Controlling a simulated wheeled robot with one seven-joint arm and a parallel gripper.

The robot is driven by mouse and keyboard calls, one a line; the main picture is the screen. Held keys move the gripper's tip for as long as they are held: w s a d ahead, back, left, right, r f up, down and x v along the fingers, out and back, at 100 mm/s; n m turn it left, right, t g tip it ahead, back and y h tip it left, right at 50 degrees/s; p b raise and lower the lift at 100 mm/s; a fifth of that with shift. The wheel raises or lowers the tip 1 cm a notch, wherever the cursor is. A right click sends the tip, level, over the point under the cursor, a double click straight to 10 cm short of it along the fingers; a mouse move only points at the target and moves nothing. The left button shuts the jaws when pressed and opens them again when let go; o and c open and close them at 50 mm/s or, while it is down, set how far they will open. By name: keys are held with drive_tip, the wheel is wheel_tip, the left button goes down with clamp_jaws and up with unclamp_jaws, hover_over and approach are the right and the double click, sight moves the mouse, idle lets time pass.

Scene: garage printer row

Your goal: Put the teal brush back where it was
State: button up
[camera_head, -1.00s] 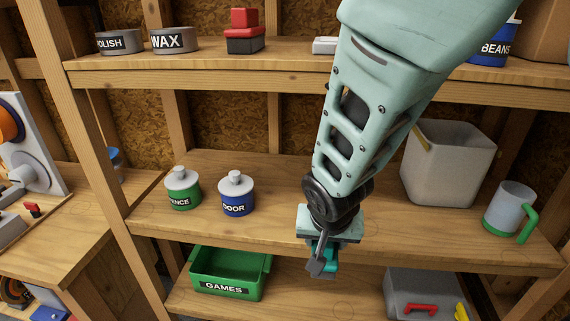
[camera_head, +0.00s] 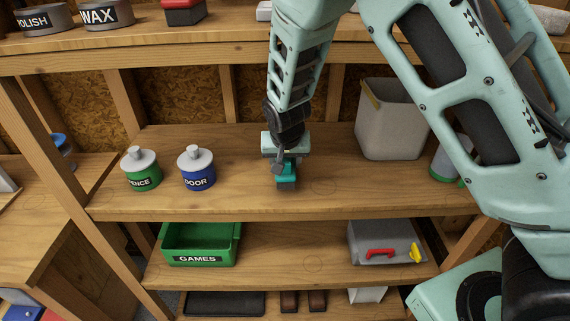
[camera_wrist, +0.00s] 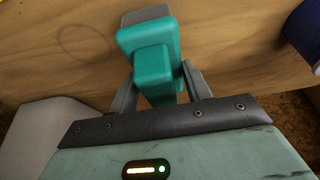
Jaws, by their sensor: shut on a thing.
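The teal brush (camera_head: 288,180) is held in my gripper (camera_head: 283,170) over the middle shelf (camera_head: 250,202), near its front edge. In the wrist view the teal brush (camera_wrist: 149,44) sits between the two grey fingers of my gripper (camera_wrist: 160,86), with a grey part at its far end. I cannot tell whether the brush touches the shelf board. A faint round mark (camera_head: 322,187) shows on the board just right of the brush; it also shows in the wrist view (camera_wrist: 85,43).
A green-labelled tin (camera_head: 141,170) and a blue-labelled tin (camera_head: 196,169) stand to the left. Below are a green GAMES bin (camera_head: 200,245), a grey box (camera_head: 385,243) and another faint ring (camera_head: 315,262).

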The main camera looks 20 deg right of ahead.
drive_tip(key=shift+f+p, duration=0.35)
drive_tip(key=shift+f, duration=0.8)
drive_tip(key=shift+f, duration=0.1)
drive_tip(key=o, duration=0.9)
